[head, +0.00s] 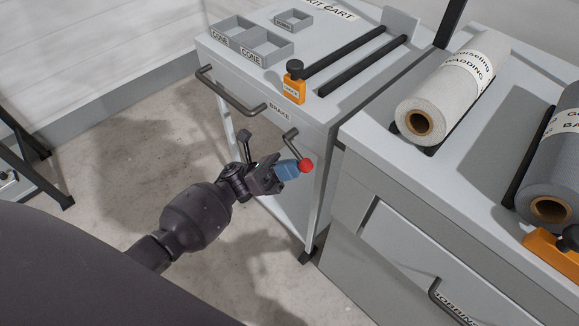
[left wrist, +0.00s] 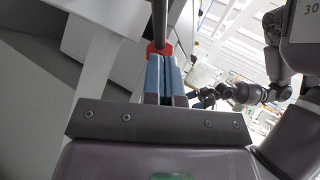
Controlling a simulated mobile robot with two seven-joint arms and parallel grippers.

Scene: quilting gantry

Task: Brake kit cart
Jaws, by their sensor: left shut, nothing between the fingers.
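The kit cart (head: 232,66) stands at the upper middle of the head view, with a BRAKE label (head: 279,112) on its front. Below the label, a dark brake lever (head: 292,146) slants down to a red knob (head: 305,165). My left gripper (head: 297,168) has blue fingers and is shut and empty, its tips close beside the knob. In the left wrist view the shut fingers (left wrist: 166,72) point at the red knob (left wrist: 157,49), which they partly cover. I cannot tell whether they touch. A dark arm at the right, probably my right, ends in a small gripper (left wrist: 201,96).
The cart has a front handle (head: 231,92), open bins (head: 233,24), dark bars (head: 345,52) and an orange clamp (head: 294,91) on top. A grey cabinet (head: 380,166) with a white roll (head: 455,82) and a grey roll (head: 562,160) stands at right. Open floor lies left.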

